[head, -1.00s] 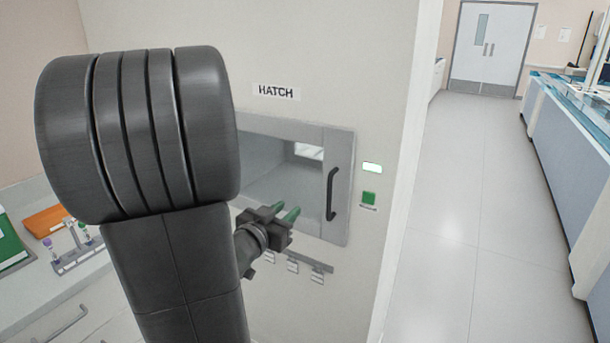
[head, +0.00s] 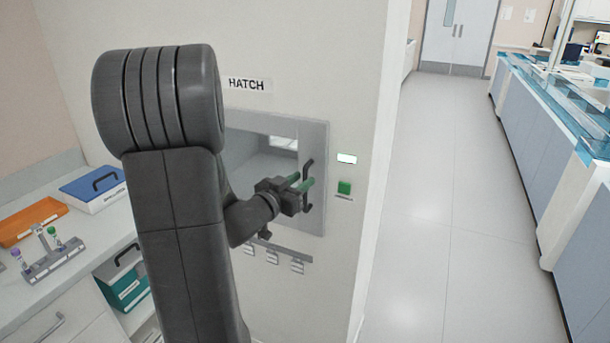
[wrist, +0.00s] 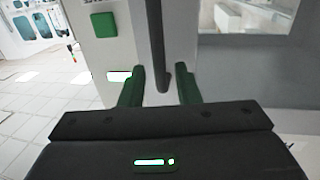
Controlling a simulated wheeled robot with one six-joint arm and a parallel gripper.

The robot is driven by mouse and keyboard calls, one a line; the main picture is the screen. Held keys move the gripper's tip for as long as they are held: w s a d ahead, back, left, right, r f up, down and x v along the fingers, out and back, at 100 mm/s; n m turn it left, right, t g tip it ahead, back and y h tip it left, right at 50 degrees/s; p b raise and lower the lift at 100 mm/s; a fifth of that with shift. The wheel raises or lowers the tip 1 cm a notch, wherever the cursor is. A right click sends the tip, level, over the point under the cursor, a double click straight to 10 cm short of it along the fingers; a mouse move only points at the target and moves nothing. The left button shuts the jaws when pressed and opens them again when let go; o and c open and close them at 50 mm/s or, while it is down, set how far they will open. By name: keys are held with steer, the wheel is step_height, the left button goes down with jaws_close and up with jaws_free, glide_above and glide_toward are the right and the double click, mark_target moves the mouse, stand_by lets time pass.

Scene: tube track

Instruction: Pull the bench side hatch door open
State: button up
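The hatch door (head: 317,140) is a grey framed panel with a window, set in the wall under a HATCH sign (head: 246,84). It looks flush with its frame. Its dark upright handle (head: 307,165) is on the right side. My gripper (head: 304,180) is at the handle, with its two green fingers apart. In the wrist view the handle (wrist: 158,40) shows between and beyond the fingertips, with a gap visible on both sides. Whether the fingers reach around the bar is hard to tell. My arm hides the left part of the door.
A green button (head: 344,187) and a lit white indicator (head: 346,158) are right of the door. Below is a rail with small labels (head: 272,257). A counter at left holds a tube rack (head: 52,262), an orange tray (head: 30,222) and a blue box (head: 93,190). The right aisle is clear.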

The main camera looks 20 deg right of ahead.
steer(key=shift+x, duration=1.25)
jaws_close()
steer(key=shift+a, duration=0.1)
